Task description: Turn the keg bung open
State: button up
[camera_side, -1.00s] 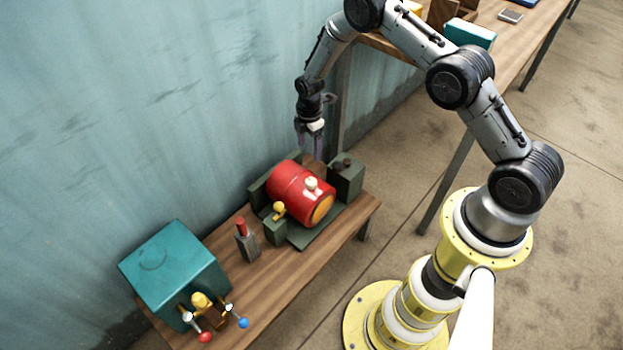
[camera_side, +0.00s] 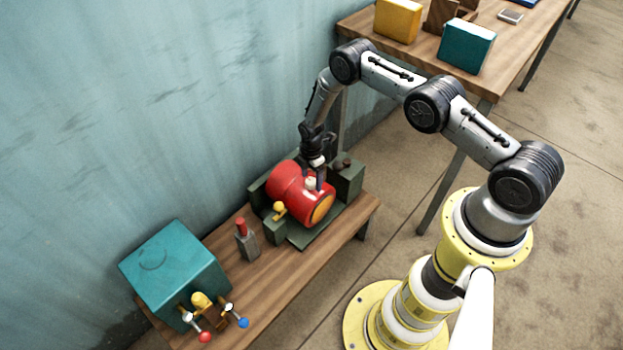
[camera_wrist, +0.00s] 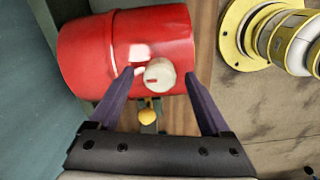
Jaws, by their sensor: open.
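The red keg (camera_side: 291,187) lies on its side in a dark green cradle (camera_side: 314,238) on the low wooden bench. The keg also shows large in the wrist view (camera_wrist: 95,55). Its bung (camera_side: 311,184) is a pale round knob on top of the keg; in the wrist view the bung (camera_wrist: 160,73) has a short red mark on its face. My gripper (camera_side: 320,180) is at the top of the keg, by the bung. In the wrist view my gripper (camera_wrist: 158,78) is open, with one finger on each side of the bung. I cannot tell whether either finger touches it.
A yellow knob (camera_side: 279,208) sits at the cradle's front left. A small red-topped grey block (camera_side: 246,240) and a teal box (camera_side: 175,262) with red and blue ball levers stand further left. A higher table (camera_side: 420,45) holds yellow and teal boxes.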

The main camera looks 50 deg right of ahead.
jog(key=shift+f, duration=0.35)
jog(key=shift+c, duration=0.3)
grip_shut()
